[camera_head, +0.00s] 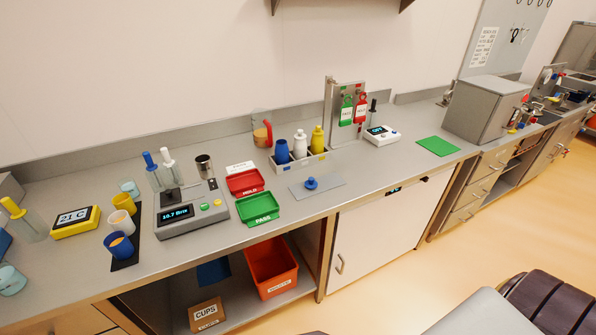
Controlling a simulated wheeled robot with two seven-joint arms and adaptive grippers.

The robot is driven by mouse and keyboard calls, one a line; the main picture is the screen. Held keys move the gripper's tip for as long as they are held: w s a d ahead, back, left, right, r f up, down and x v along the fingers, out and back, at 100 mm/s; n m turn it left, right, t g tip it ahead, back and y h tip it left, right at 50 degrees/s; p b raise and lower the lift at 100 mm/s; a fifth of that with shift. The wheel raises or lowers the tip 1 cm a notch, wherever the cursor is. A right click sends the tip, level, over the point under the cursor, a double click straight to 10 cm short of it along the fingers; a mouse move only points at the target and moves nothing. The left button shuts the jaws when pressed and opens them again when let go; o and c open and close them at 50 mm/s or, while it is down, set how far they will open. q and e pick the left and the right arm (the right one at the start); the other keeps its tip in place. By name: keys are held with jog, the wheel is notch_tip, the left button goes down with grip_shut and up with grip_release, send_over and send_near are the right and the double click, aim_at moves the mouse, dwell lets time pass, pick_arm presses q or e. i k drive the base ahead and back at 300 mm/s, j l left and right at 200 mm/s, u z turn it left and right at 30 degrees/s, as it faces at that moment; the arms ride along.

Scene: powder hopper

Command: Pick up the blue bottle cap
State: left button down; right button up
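The blue bottle cap (311,183) sits on a flat grey mat (332,187) on the counter, in front of the bottle rack. It has a small rounded top over a wider base. Nothing touches it from above. A blue bottle (282,151) stands at the left end of the grey rack (313,162), beside a white bottle (300,143) and a yellow bottle (317,139). Neither of my grippers shows in the head view, so I cannot see their state or where they are relative to the cap.
Red (245,182) and green (258,207) trays lie left of the mat. A grey meter (190,213) and several cups stand further left. A stand with tags (347,112) and a white device (382,135) are behind right. The counter right of the mat is clear up to a green mat (438,146).

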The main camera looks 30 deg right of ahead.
aim_at(311, 184)
jog(key=l+u, duration=0.15)
jog(key=l, duration=0.35)
jog(key=k+l+u, duration=0.1)
jog(key=l, duration=0.45)
jog(key=l+u, duration=0.15)
jog(key=l, duration=0.35)
jog(key=k+l+u, duration=0.15)
jog(key=l, duration=0.35)
